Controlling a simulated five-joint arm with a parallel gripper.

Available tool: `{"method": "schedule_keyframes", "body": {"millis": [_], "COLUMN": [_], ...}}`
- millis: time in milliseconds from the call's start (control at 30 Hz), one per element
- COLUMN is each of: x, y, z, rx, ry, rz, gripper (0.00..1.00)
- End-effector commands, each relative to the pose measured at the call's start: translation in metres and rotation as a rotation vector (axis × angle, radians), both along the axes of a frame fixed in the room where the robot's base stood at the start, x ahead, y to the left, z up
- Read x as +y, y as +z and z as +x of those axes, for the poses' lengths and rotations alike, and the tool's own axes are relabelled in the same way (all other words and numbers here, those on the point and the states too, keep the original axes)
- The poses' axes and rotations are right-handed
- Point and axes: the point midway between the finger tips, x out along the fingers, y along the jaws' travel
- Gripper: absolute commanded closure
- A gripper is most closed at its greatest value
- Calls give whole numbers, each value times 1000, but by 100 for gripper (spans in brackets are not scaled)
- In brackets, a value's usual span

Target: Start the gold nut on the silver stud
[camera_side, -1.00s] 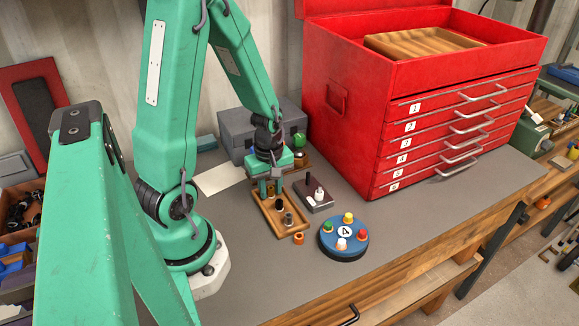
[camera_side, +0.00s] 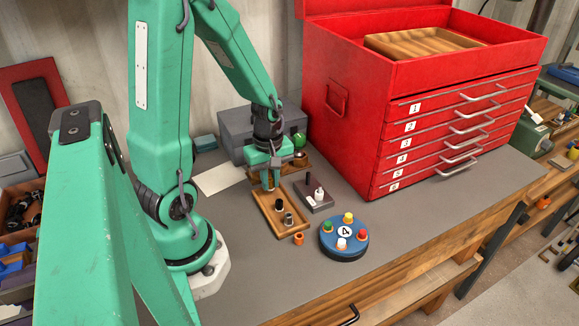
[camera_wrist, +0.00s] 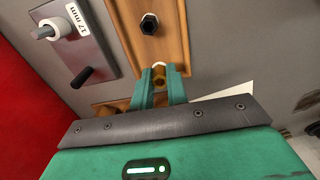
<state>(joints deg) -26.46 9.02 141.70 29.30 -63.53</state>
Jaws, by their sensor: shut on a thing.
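My gripper (camera_side: 270,186) is shut on the gold nut (camera_wrist: 159,69), which shows between the fingertips in the wrist view. The fingertips are at the far end of the wooden tray (camera_side: 267,220); I cannot tell how far the nut is above its floor. The silver stud (camera_wrist: 45,32) stands on a grey-purple block (camera_side: 316,205), to the right of the gripper in the side view. The stud is small and pale in the side view.
A black nut (camera_side: 279,205) and a grey one (camera_side: 289,219) are in the tray. An orange nut (camera_side: 298,239) lies outside its near end. A blue disc with coloured knobs (camera_side: 344,252) is to the right. The red tool chest (camera_side: 350,120) rises behind the block.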

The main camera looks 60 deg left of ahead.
Motion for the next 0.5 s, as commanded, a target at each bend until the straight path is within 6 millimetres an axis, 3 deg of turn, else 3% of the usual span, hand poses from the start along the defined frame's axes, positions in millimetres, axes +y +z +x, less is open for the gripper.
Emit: {"method": "schedule_keyframes", "body": {"millis": [500], "x": [0], "y": [22], "z": [0], "rx": [-1], "ry": [0], "rz": [1], "gripper": [100]}}
